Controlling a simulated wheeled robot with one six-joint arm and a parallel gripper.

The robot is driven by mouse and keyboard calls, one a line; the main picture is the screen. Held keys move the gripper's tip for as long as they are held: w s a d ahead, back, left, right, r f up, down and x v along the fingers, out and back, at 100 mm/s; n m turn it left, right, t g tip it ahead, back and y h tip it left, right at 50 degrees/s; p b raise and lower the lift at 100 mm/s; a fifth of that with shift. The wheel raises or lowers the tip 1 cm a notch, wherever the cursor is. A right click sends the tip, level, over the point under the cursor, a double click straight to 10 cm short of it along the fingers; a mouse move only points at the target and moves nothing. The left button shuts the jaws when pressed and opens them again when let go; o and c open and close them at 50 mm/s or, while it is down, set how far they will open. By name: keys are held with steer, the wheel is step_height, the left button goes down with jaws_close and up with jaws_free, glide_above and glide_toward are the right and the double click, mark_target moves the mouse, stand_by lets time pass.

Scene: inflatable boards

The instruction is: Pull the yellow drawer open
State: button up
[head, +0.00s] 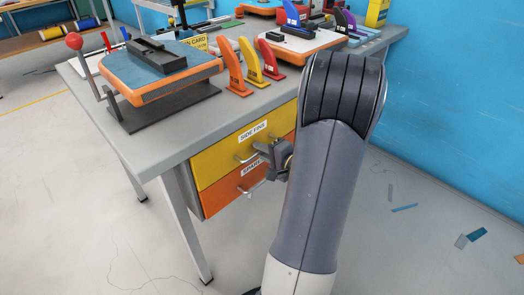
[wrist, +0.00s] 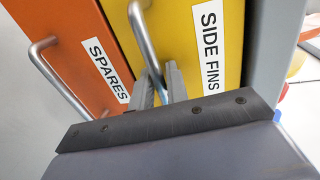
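The yellow drawer (head: 216,163), labelled SIDE FINS, sits under the grey bench top and looks flush with the orange drawer below it. Its face (wrist: 182,25) also shows in the wrist view, with a metal bar handle (wrist: 147,45) across it. My gripper (head: 268,158) is at the right part of this handle in the head view and hides that part. In the wrist view my gripper's two grey fingers (wrist: 159,84) stand close together on either side of the bar and look closed on it. The exact contact at the fingertips is hard to see.
The orange drawer (head: 225,195), labelled SPARES, has its own handle (wrist: 58,75) close by. The workbench (head: 165,145) carries a blue-and-orange board (head: 160,75) and several coloured fins (head: 250,62). The floor in front of the drawers is clear.

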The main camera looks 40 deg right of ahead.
jaws_close()
steer(key=shift+s, duration=0.1)
